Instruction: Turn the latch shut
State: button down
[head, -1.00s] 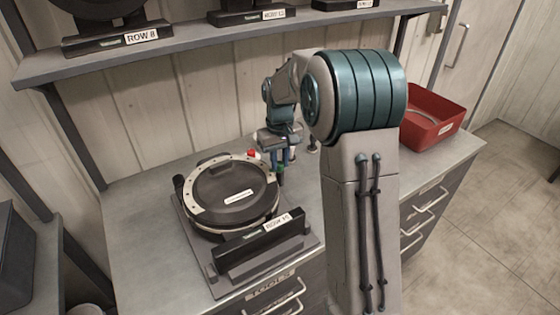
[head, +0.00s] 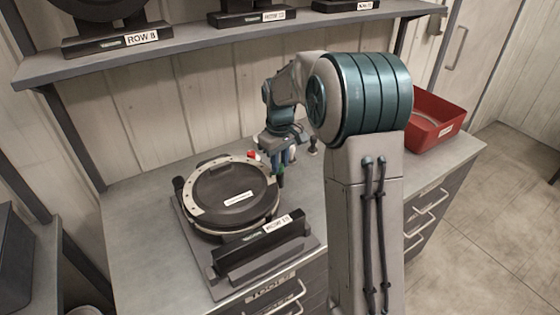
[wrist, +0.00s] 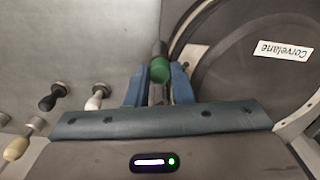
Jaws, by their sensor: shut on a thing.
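The seed meter (head: 232,196), a round dark housing with a pale metal rim and a black lid, lies on a grey base on the bench. Its lid label shows in the wrist view (wrist: 286,49). My gripper (head: 280,170) is at the right side of the meter, pointing down. In the wrist view the blue fingers of my gripper (wrist: 157,88) are shut on a green-tipped handle (wrist: 160,70) beside the round rim. I take this handle for the latch; its pivot is hidden. A small red part (head: 253,155) shows at the rim's back right.
In the wrist view a black knob (wrist: 47,103), a white knob (wrist: 94,102) and a cream knob (wrist: 17,149) stand beside my gripper. A labelled black block (head: 262,240) lies in front of the meter. A red bin (head: 433,118) stands at the right.

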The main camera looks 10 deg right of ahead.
jog(key=c, duration=1.3)
grip_release()
jog(key=shift+o, duration=0.2)
notch_tip(320, 180, up, 14)
jog(key=b, duration=0.1)
jog(key=s+f+m+t, duration=0.1)
jog(key=s+f, duration=0.3)
jog(key=s, duration=1)
jog(key=s+f+m+t, duration=0.2)
jog(key=s+f+m, duration=0.1)
jog(key=s, duration=1.1)
jog(key=shift+a+f+m, duration=0.25)
jog(key=shift+f+m, duration=0.15)
jog(key=shift+m, duration=0.4)
